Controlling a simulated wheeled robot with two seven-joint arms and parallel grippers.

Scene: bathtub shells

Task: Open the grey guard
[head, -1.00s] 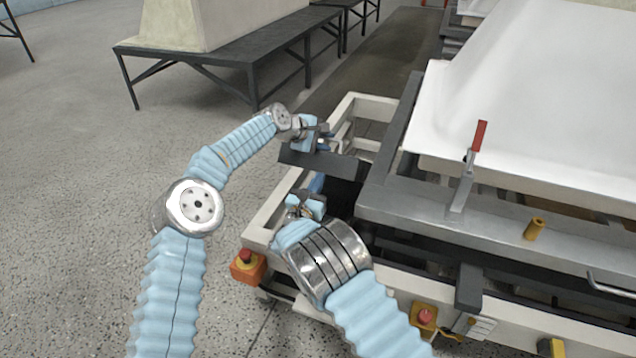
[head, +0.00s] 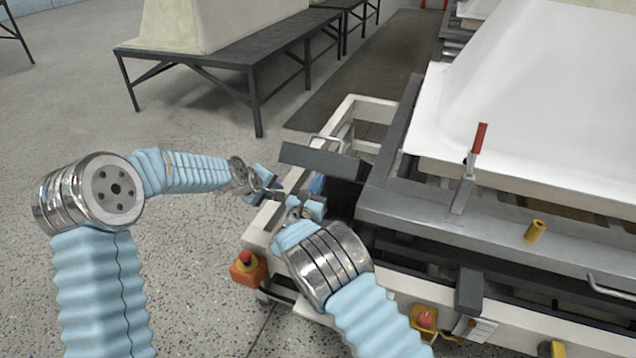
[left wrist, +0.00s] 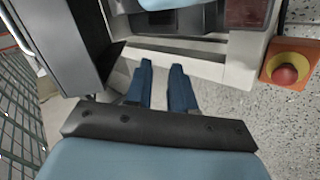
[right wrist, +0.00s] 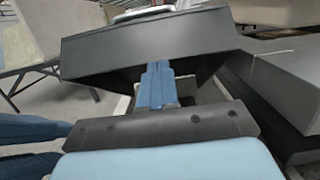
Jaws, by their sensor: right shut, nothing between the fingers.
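The grey guard (head: 325,160) is a dark panel across the end of the white machine frame, with a thin metal handle (head: 327,141) at its far edge. My right gripper (head: 303,203) is on the near side of the guard. In the right wrist view its fingers (right wrist: 157,85) are together and empty, pointing at the guard's dark face (right wrist: 150,45); contact cannot be told. My left gripper (head: 275,193) is left of the right one, off the handle. In the left wrist view its fingers (left wrist: 162,85) are apart with nothing between them.
The white machine frame (head: 262,225) lies under both grippers, with a red stop button (head: 245,258) on its corner. A grey rail (head: 480,215) with a red-handled clamp (head: 472,165) and a white shell (head: 530,90) are to the right. Open floor lies left.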

